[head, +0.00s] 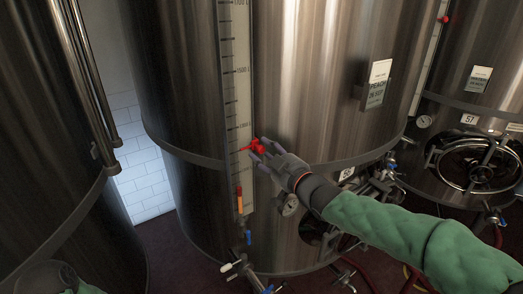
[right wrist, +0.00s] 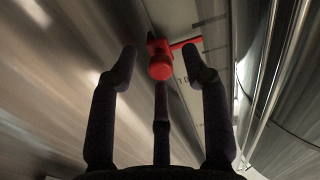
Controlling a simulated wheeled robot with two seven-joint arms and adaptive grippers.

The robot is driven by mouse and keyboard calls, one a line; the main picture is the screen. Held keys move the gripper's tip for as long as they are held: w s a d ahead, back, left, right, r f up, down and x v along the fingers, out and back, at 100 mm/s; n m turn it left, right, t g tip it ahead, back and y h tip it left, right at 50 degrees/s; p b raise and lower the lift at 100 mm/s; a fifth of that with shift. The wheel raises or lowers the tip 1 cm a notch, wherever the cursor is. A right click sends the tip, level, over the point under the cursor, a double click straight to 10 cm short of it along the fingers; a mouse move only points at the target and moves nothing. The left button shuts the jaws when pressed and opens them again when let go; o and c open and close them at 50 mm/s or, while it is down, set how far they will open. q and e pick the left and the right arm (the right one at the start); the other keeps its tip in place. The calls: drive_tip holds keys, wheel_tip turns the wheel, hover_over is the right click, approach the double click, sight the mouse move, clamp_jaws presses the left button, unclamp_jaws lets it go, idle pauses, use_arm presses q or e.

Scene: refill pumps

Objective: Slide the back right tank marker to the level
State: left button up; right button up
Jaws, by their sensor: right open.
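A red marker (head: 258,146) with a thin pointer to the left sits on the pale scale strip (head: 240,90) of the large steel tank (head: 300,60) in front of me. An orange column (head: 240,200) shows low in the strip's tube; its top is below the marker. My right gripper (head: 265,156) is open at the marker. In the right wrist view, the red marker (right wrist: 160,66) shows ahead, between the spread fingertips of my gripper (right wrist: 162,72); I cannot tell whether they touch it. My left gripper is not in view.
A sign (head: 377,83) and a dial gauge (head: 289,205) are on this tank. Valves, including a blue handle (head: 248,237), are below the strip. Another tank (head: 480,120) with its own red marker (head: 445,19) stands right. A tank with vertical pipes (head: 85,80) stands left.

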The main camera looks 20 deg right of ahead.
drive_tip(key=shift+x, duration=0.95)
clamp_jaws()
drive_tip(key=shift+f, duration=0.1)
wheel_tip(320, 180, down, 16)
drive_tip(key=b, duration=1.4)
